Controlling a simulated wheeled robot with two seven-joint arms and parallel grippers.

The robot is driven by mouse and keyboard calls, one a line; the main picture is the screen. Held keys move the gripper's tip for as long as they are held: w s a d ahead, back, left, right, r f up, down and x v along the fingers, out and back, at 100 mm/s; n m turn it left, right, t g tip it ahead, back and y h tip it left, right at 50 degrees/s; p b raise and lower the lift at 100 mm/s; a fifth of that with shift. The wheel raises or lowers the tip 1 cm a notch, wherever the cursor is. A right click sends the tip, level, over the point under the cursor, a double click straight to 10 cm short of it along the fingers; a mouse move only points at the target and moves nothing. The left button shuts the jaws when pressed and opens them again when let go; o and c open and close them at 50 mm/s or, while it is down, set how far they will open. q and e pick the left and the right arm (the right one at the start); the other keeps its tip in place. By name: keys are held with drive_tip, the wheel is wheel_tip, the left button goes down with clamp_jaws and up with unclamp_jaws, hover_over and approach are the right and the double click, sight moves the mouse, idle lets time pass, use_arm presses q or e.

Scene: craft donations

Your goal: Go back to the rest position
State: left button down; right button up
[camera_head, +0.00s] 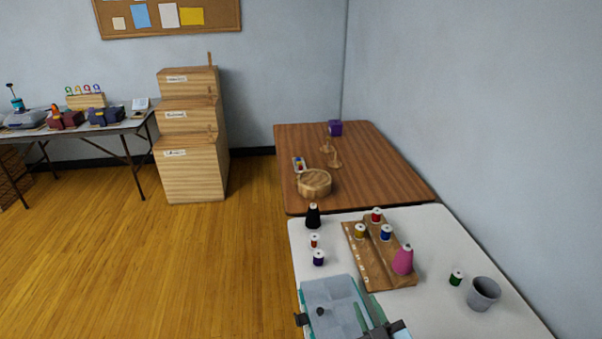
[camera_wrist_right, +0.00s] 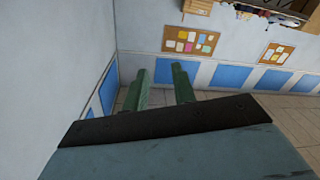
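My right gripper (camera_head: 368,302) shows at the bottom of the head view, in front of the near edge of the white table (camera_head: 450,222). In the right wrist view its two green fingers (camera_wrist_right: 160,78) stand apart with nothing between them. My left gripper is in neither view.
The white table holds a wooden thread rack (camera_head: 372,262) with spools and a pink cone (camera_head: 403,260), a black cone (camera_head: 313,216), loose spools and a grey cup (camera_head: 483,293). Behind it a brown table (camera_head: 385,170) carries a round wooden box (camera_head: 314,183). Floor at left is clear.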

drive_tip(key=x, duration=0.3)
drive_tip(key=shift+w, duration=0.4)
drive_tip(key=v, duration=1.4)
drive_tip(key=x, duration=1.5)
drive_tip(key=w+d+m+b, duration=0.1)
drive_tip(key=d+m+b, duration=0.6)
drive_tip(key=d, duration=0.3)
drive_tip(key=v, duration=1.3)
drive_tip(key=shift+d+r+p, duration=0.15)
drive_tip(key=shift+d+p, duration=0.05)
drive_tip(key=shift+p, duration=0.25)
